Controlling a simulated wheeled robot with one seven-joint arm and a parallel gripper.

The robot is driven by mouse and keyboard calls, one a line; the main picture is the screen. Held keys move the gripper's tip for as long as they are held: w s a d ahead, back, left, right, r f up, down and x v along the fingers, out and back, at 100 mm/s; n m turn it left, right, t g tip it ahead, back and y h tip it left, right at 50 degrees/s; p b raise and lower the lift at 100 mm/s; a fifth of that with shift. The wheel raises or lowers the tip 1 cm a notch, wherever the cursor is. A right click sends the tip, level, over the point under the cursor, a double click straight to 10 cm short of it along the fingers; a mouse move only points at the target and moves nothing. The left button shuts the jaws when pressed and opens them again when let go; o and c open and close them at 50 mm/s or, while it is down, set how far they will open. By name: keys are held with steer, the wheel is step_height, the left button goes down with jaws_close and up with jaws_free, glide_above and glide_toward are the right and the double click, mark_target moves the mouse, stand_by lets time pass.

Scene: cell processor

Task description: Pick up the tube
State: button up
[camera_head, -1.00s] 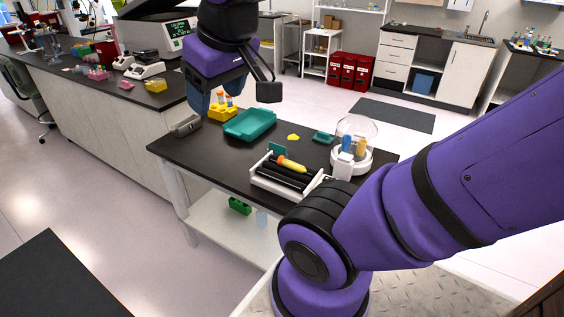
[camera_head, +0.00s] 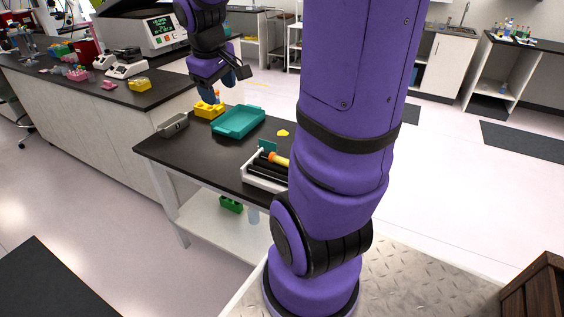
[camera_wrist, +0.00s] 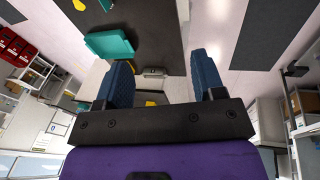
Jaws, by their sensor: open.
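My gripper (camera_head: 217,88) is open, with its blue fingers pointing down just above the yellow rack (camera_head: 209,111) at the far end of the dark table. A small orange-topped tube (camera_head: 217,94) seems to stand in the rack beside the fingers, partly hidden by them. A longer yellow-capped tube (camera_head: 279,160) lies on the white roller device (camera_head: 262,183), partly behind my arm. In the wrist view, my gripper (camera_wrist: 162,62) has its fingers wide apart with nothing held between them. A bit of yellow (camera_wrist: 150,103) shows low between them.
A teal tray (camera_head: 239,122) lies right of the yellow rack, and a grey holder (camera_head: 173,125) sits to its left. A yellow patch (camera_head: 283,133) lies on the table. My arm hides the table's right part. The long side bench (camera_head: 110,98) carries equipment.

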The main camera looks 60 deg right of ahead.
steer(key=w+d+f+g, duration=0.1)
steer(key=w+d+f, duration=0.1)
steer(key=d+f, duration=0.55)
steer(key=y, duration=0.3)
glide_above(282, 158)
steer(key=shift+n+g, duration=0.3)
steer(key=shift+n, duration=0.1)
steer(key=f, duration=2)
steer(key=shift+w+d+f, duration=0.15)
steer(key=shift+w+f, duration=0.05)
steer(key=shift+f, duration=0.15)
steer(key=shift+s+f, duration=0.2)
steer(key=shift+f, duration=3)
steer(key=shift+c, duration=0.3)
